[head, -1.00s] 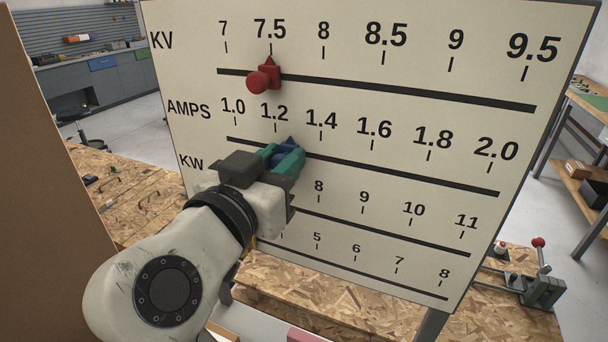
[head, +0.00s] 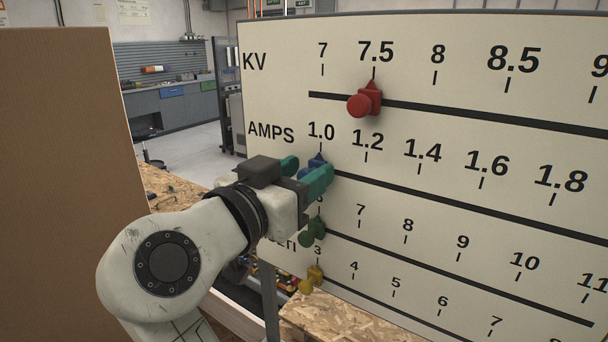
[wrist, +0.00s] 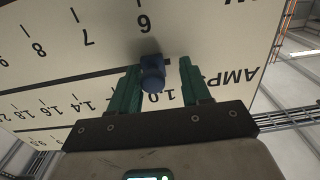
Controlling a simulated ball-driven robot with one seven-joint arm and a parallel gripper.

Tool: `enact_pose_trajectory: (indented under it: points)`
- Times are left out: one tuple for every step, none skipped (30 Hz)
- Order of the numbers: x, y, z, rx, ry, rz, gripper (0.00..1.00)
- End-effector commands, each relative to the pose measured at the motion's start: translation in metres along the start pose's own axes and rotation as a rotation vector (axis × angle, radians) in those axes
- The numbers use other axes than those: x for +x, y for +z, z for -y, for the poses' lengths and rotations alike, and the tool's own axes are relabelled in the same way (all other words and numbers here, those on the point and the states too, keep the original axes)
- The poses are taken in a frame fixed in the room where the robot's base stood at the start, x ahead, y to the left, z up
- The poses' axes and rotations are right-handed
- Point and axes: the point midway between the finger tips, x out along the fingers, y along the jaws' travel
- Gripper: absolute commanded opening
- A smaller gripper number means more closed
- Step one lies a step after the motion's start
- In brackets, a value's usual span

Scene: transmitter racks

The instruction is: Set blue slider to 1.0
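The blue slider (head: 317,161) sits at the left end of the AMPS track, its pointer at about the 1.0 mark. In the wrist view its round blue knob (wrist: 152,80) lies between the green fingers of my gripper (wrist: 161,75). The fingers are apart. The knob is close to or touching the left finger, on the higher-value side, with a clear gap to the right finger. In the head view my gripper (head: 304,174) reaches the board (head: 450,190) from the left, and its near finger hides part of the slider.
The red slider (head: 366,98) stands at 7.5 on the KV track above. A green slider (head: 313,231) and a yellow slider (head: 312,279) sit at the left ends of the lower tracks, close under my gripper. A brown panel (head: 65,180) stands at left.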

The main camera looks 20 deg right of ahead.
Motion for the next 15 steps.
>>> enact_pose_trajectory:
  points:
    - [0.0,0.0,0.0,0.0,0.001,0.0,0.48]
    - [0.0,0.0,0.0,0.0,0.001,0.0,0.48]
    - [0.0,0.0,-0.001,0.0,0.002,0.0,0.48]
    - [0.0,0.0,-0.001,0.0,0.002,0.001,0.48]
    - [0.0,0.0,-0.001,0.0,0.003,0.001,0.48]
    - [0.0,0.0,-0.001,0.0,0.003,0.001,0.48]
    - [-0.001,0.001,-0.001,0.0,0.003,0.001,0.48]
    - [-0.002,0.001,-0.001,0.0,0.002,0.001,0.48]
    - [-0.004,0.001,-0.001,0.001,0.002,0.001,0.48]
    - [-0.007,0.001,0.0,0.001,0.001,0.001,0.48]
    - [-0.011,0.002,0.0,0.001,0.001,0.001,0.48]
    - [-0.016,0.002,0.0,0.001,0.0,0.001,0.48]
    - [-0.021,0.002,0.0,0.002,0.0,0.0,0.48]
    - [-0.026,0.003,0.0,0.002,0.0,0.0,0.48]
    - [-0.034,0.003,0.0,0.003,-0.001,0.001,0.48]
